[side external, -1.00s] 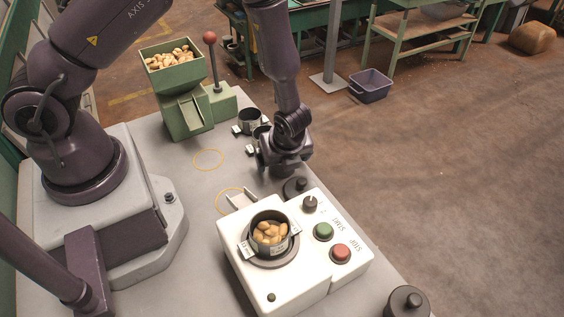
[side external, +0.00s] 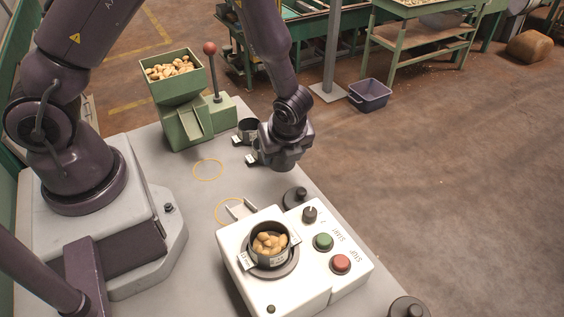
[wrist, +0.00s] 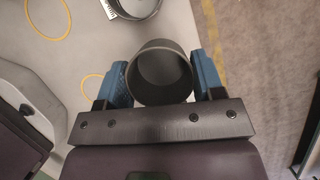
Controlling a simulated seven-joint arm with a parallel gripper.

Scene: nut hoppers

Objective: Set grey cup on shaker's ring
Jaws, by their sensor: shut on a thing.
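My gripper (side external: 282,160) is above the table, near the far-right edge. In the wrist view its blue pads (wrist: 160,85) are shut on a dark grey cup (wrist: 160,68), which looks empty and tilts in that view. In the side view the gripper mostly hides this cup. The shaker (side external: 312,280) is a white box at the front. Its dark ring (side external: 268,273) bears a dark cup (side external: 286,248) full of nuts, with pale tabs at its sides.
A green hopper (side external: 183,87) with nuts stands at the back beside a red-knobbed lever (side external: 210,48). A black knob (side external: 295,196) stands by the shaker. Yellow rings (side external: 208,170) mark bare table.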

